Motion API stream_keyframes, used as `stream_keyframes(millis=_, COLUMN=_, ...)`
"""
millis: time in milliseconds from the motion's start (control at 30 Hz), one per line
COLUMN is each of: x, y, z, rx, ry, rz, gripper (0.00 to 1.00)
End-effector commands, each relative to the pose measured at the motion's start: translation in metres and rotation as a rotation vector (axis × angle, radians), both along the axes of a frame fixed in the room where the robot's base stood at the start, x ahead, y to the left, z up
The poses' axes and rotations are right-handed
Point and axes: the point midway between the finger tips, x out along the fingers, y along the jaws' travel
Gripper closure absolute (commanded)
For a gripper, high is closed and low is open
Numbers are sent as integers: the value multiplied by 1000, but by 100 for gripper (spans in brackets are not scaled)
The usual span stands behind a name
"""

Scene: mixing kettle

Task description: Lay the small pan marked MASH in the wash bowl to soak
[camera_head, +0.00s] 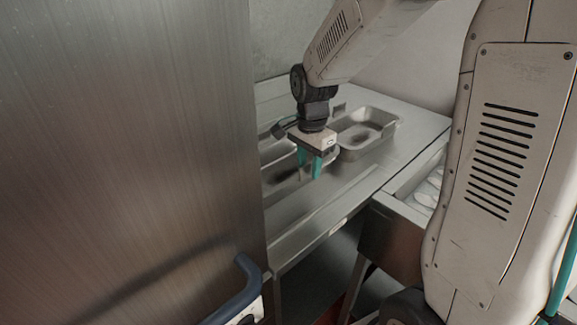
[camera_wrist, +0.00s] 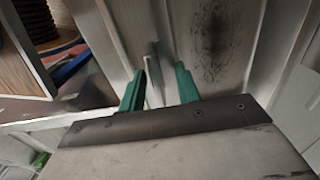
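My gripper (camera_head: 310,172) has teal fingers pointing down over the metal counter, at the near pan. In the wrist view my gripper (camera_wrist: 160,88) has its fingers apart, with a thin grey upright piece (camera_wrist: 152,72) between them. A gap shows between this piece and the right finger. The near metal pan (camera_head: 283,180) is partly hidden by my gripper and the tall panel. A second metal pan (camera_head: 381,138) with a dark patch inside stands behind and right. No MASH marking is readable, and I cannot tell which vessel is the wash bowl.
A tall brushed-metal panel (camera_head: 130,140) with a blue handle (camera_head: 240,285) fills the left. The counter's front strip (camera_head: 325,205) is clear. A lower metal basin (camera_head: 398,215) with pale items is at the right. A dark speckled stain (camera_wrist: 210,45) shows in the wrist view.

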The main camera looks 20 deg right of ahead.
Motion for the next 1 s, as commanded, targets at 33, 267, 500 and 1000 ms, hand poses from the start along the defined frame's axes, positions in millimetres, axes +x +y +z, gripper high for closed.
stream_keyframes(millis=33, x=0, y=0, z=0, rx=0, ry=0, rz=0, gripper=67)
stream_keyframes(millis=267, x=0, y=0, z=1, rx=0, ry=-1, rz=0, gripper=100)
stream_keyframes(millis=500, x=0, y=0, z=1, rx=0, ry=-1, rz=0, gripper=100)
stream_keyframes(millis=1000, x=0, y=0, z=1, rx=0, ry=-2, rz=0, gripper=100)
